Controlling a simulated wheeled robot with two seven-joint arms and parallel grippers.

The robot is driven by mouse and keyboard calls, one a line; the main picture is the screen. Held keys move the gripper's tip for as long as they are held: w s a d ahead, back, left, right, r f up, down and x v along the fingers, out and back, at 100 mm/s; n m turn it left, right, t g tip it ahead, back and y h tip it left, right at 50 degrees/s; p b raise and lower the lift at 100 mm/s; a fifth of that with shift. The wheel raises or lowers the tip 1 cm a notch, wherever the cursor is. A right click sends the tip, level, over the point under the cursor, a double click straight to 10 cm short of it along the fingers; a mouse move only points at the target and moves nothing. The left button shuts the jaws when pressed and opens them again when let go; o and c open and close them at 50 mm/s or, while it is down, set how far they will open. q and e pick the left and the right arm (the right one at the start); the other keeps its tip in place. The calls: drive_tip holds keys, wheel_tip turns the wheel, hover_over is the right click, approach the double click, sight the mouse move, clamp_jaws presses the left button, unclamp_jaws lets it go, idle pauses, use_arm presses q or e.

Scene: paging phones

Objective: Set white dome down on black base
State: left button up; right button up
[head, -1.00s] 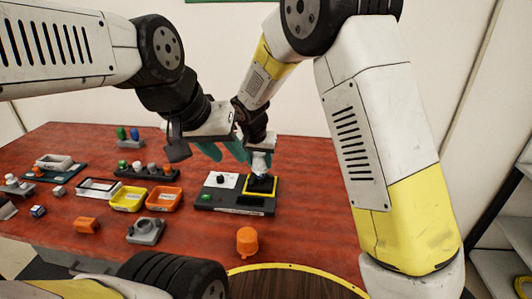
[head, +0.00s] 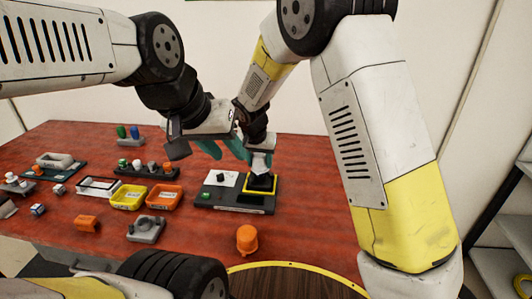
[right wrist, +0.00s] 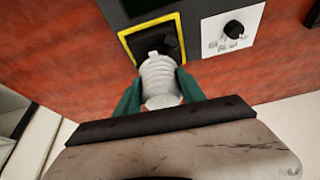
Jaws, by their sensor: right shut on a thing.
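The white dome (head: 260,162), pale and ribbed in the right wrist view (right wrist: 158,78), is between the teal fingers of my right gripper (right wrist: 160,92). The gripper is shut on it. The black base (head: 262,184) stands inside a yellow square outline on the dark panel, and it also shows in the right wrist view (right wrist: 150,46). The dome's end is right at the base; I cannot tell whether they touch. In the head view my right gripper (head: 258,152) is over the base. My left gripper (head: 222,149) hangs beside it, fingers apart, with nothing visible between them.
The panel has a white plate with a black knob (head: 221,178). Yellow (head: 128,198) and orange (head: 163,200) trays lie to its left. An orange domed piece (head: 247,239) stands in front, and a grey fixture (head: 146,229) sits front left. The two grippers are close together.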

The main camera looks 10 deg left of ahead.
sight(260, 171)
drive_tip(key=shift+f, duration=1)
idle(0.9)
drive_tip(key=shift+f, duration=0.35)
drive_tip(key=shift+f, duration=0.7)
idle(0.8)
drive_tip(key=o, duration=1.4)
drive_tip(key=o, duration=0.4)
drive_tip(key=shift+c, duration=0.2)
